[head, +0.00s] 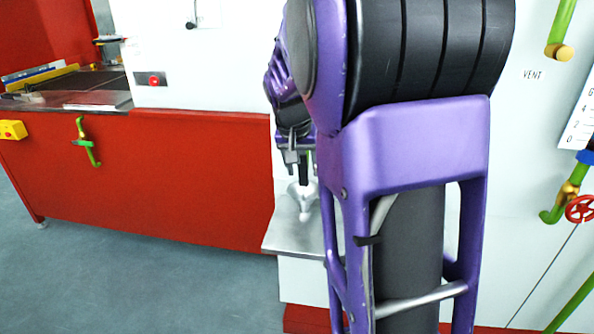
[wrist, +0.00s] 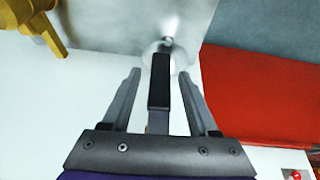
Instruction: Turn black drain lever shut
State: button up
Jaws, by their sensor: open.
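The black drain lever (wrist: 159,82) lies between the two grey fingers of my gripper (wrist: 159,74) in the wrist view, with a gap on each side. The lever's far end reaches a pale round metal fitting (wrist: 172,58). In the head view my gripper (head: 297,155) points down with its fingers around the black lever (head: 304,172), above the pale metal fitting (head: 303,194). The gripper is open. My arm hides much of the area to the right of the lever in the head view.
A metal shelf (head: 286,236) lies below the fitting. A white wall (head: 230,65) stands behind, and a long red panel (head: 180,175) is to the left. A yellow part (wrist: 40,25) sits upper left in the wrist view. Grey floor (head: 130,280) is clear.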

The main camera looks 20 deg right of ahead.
jog(key=shift+c, duration=0.2)
grip_shut()
dwell(1.3)
